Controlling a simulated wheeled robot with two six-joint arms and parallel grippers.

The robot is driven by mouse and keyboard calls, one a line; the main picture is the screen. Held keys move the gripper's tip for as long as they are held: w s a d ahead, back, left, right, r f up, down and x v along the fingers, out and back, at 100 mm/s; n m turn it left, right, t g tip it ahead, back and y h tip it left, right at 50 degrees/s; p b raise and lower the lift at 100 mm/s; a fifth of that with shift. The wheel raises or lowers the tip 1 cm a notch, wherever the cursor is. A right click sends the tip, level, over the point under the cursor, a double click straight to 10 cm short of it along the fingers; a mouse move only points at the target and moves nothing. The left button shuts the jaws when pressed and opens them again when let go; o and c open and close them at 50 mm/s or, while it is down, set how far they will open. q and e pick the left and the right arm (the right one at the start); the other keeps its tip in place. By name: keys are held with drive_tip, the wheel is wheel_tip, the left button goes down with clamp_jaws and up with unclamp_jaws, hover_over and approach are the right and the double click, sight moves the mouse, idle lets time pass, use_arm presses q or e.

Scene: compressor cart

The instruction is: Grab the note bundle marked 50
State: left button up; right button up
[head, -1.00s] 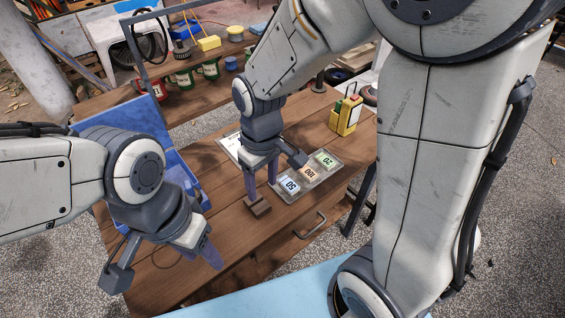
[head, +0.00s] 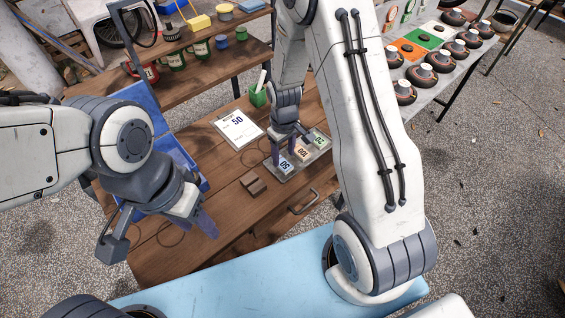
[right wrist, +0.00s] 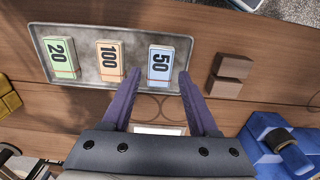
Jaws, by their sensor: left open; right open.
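The note bundle marked 50 (head: 285,165) lies at the near end of a grey tray (head: 270,161), beside the bundles marked 100 (head: 302,151) and 20 (head: 319,141). In the right wrist view the blue-edged 50 bundle (right wrist: 160,66) lies at the tray's right end. My right gripper (right wrist: 159,75) is open, with its fingertips on either side of the 50 bundle in that view; I cannot tell whether they touch it. My left gripper (head: 207,222) is open and empty at the left, away from the tray.
Brown wooden blocks (head: 252,184) lie left of the tray. A blue case (right wrist: 277,145) shows in the right wrist view. The bench's front left is mostly clear.

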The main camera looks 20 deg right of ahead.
sight(282, 163)
drive_tip(key=shift+w+a+f+p, duration=0.15)
drive_tip(key=shift+f+p, duration=0.25)
drive_tip(key=shift+f, duration=1.4)
clamp_jaws()
drive_tip(key=shift+r, duration=0.15)
